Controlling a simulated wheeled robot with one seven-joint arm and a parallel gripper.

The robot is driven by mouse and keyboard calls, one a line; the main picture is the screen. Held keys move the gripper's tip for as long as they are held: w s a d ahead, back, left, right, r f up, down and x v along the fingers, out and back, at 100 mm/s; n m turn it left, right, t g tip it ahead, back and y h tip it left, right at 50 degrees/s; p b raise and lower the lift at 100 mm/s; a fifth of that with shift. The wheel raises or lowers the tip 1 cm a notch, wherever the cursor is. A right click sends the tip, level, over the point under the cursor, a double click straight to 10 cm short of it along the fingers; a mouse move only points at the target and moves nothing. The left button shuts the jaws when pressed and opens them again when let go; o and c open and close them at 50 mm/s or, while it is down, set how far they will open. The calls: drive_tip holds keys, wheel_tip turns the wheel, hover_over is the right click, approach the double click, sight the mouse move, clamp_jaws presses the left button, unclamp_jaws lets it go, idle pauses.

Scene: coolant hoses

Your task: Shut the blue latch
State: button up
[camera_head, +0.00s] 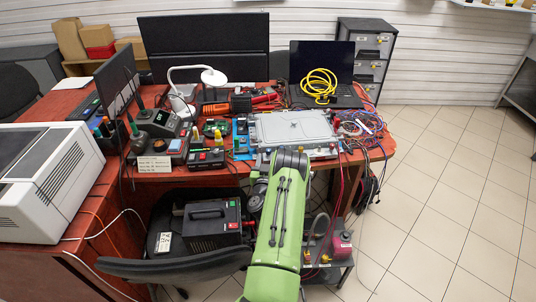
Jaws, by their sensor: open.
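A flat grey metal plate or housing (292,127) lies on the red-brown desk. Small blue parts (240,138) stand along its left side; they are too small to tell which is the latch or whether it is open. My green arm (284,215) reaches up from the bottom to the desk's front edge. Its dark wrist joints are in front of the housing's near edge. My gripper is hidden behind the arm, so I cannot see its fingers or whether it touches anything.
Yellow coiled hose (319,84) lies on an open laptop (322,62) behind the housing. Tangled cables (360,124) crowd the right end. Small devices and a white lamp (213,76) stand to the left. A black chair (180,266) is below; tiled floor at right is open.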

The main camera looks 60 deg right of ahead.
sight(268, 151)
drive_tip(key=shift+x, duration=1.65)
drive_tip(key=shift+r, duration=0.1)
